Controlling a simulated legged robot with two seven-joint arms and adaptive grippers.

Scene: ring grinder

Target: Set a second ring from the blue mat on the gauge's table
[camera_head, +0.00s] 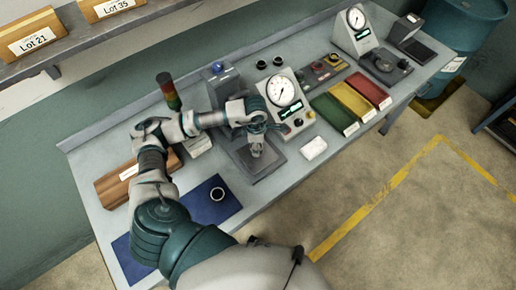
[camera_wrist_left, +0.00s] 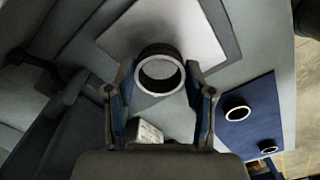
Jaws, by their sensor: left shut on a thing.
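My left gripper (camera_head: 257,148) is over the grey table (camera_head: 268,172) in front of the near dial gauge (camera_head: 282,92). In the left wrist view my left gripper (camera_wrist_left: 158,90) is shut on a ring (camera_wrist_left: 160,73), with one finger on each side. The ring appears over or on the table's pale plate (camera_wrist_left: 185,32); I cannot tell whether it touches. A dark ring with a bright rim (camera_head: 217,193) lies on the blue mat (camera_head: 200,209). The wrist view shows this mat (camera_wrist_left: 262,98) with a ring (camera_wrist_left: 237,109) and another, partly cut off (camera_wrist_left: 268,146). My right gripper is not in view.
A wooden block (camera_head: 116,186) stands left of the mat. A signal light (camera_head: 168,90) rises behind my arm. Green (camera_head: 332,114), yellow (camera_head: 352,101) and red (camera_head: 370,88) trays lie to the right. A second gauge (camera_head: 354,32) stands at the far right.

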